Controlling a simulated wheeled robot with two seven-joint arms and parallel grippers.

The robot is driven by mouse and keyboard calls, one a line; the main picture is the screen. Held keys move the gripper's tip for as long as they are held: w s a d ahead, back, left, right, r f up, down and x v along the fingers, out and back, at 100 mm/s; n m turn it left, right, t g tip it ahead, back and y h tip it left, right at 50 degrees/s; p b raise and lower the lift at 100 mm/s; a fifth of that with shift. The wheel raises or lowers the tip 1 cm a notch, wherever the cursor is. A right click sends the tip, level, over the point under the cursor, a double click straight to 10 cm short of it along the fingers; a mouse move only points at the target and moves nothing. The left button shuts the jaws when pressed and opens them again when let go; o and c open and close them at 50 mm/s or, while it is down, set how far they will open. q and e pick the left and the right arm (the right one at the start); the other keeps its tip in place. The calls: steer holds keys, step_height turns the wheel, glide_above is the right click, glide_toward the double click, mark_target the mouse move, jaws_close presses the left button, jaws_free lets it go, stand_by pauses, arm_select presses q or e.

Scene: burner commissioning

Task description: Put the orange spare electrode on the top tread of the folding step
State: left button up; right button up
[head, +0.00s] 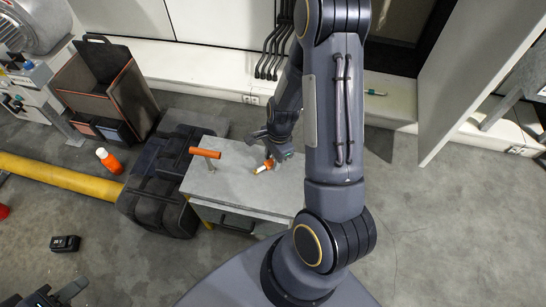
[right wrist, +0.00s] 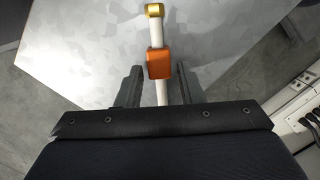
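The orange spare electrode (head: 264,166) lies at the grey-topped cabinet (head: 232,178). In the right wrist view it is a white rod with an orange block (right wrist: 160,64) and a brass-coloured cap. My right gripper (right wrist: 158,88) is at the electrode, its fingers apart on either side of the rod with gaps showing. In the head view my right gripper (head: 272,150) is partly hidden by its own arm. My left gripper (head: 62,291) is at the lower left, fingers apart and empty. I cannot clearly make out a folding step.
Black cases (head: 163,185) stand left of the cabinet. A brown bin (head: 105,90), an orange-and-white bottle (head: 108,160), a yellow pipe (head: 60,174) and a small black device (head: 65,243) are further left. Floor at right is clear.

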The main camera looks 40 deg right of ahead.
steer(key=shift+o, duration=0.6)
steer(key=shift+r, duration=0.1)
steer(key=shift+r, duration=0.25)
steer(key=s+a+r+n+t+y+p, duration=0.1)
steer(key=a+r+n+p, duration=0.15)
steer(key=r, duration=0.55)
steer(key=s+a+r+n+t+p, duration=0.1)
steer(key=r+n, duration=0.2)
steer(key=r, duration=0.5)
steer(key=s+a+r+n+t+y+p, duration=0.1)
steer(key=s+r+n+p, duration=0.1)
steer(key=r, duration=0.7)
steer(key=s+a+r+n+t, duration=0.2)
steer(key=s+a+r+n, duration=0.4)
steer(key=s+n, duration=0.3)
steer(key=shift+n, duration=0.55)
steer(key=shift+r, duration=0.15)
